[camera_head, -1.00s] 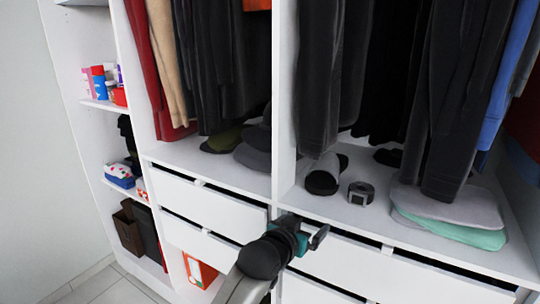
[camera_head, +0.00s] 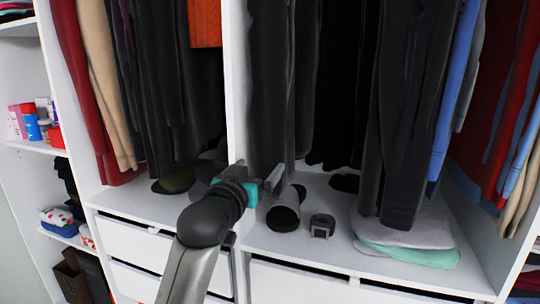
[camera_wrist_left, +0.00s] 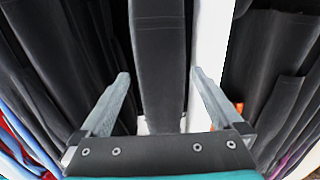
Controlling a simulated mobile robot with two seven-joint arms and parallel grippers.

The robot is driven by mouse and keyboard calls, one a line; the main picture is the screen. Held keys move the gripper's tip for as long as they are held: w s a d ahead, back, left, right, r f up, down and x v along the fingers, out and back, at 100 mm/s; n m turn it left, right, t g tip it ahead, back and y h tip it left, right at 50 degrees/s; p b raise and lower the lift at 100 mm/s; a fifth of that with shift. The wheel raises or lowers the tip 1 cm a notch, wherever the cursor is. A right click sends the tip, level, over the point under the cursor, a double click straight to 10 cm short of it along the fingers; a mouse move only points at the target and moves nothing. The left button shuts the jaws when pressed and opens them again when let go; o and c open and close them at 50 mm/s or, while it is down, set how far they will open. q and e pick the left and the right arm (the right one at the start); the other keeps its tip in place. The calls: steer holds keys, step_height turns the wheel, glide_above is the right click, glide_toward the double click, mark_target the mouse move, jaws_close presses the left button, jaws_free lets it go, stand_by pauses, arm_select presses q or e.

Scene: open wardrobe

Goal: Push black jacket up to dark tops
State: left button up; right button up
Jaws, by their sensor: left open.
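A black jacket-like garment (camera_head: 271,95) hangs right of the white divider in the head view. More dark tops (camera_head: 335,85) hang further right, with long dark garments (camera_head: 405,110) beyond them. I cannot tell for sure which is the jacket. My left gripper (camera_head: 259,176) is open at the divider's front edge, near the garment's lower part. In the left wrist view, a dark grey garment (camera_wrist_left: 159,50) hangs between the spread fingers (camera_wrist_left: 160,78), beside the white divider (camera_wrist_left: 210,40). Contact cannot be told. My right gripper is not in view.
The white divider (camera_head: 236,80) stands between two bays. A shelf floor under the right bay holds a dark roll (camera_head: 283,215), a watch-like item (camera_head: 322,226) and folded cloths (camera_head: 410,245). Red and beige clothes (camera_head: 75,80) hang left. Blue clothes (camera_head: 455,95) hang right.

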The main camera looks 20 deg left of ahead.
mark_target(268, 158)
arm_select(q)
steer(key=w, duration=0.7)
steer(key=shift+w+d, duration=0.15)
steer(key=shift+w, duration=1.1)
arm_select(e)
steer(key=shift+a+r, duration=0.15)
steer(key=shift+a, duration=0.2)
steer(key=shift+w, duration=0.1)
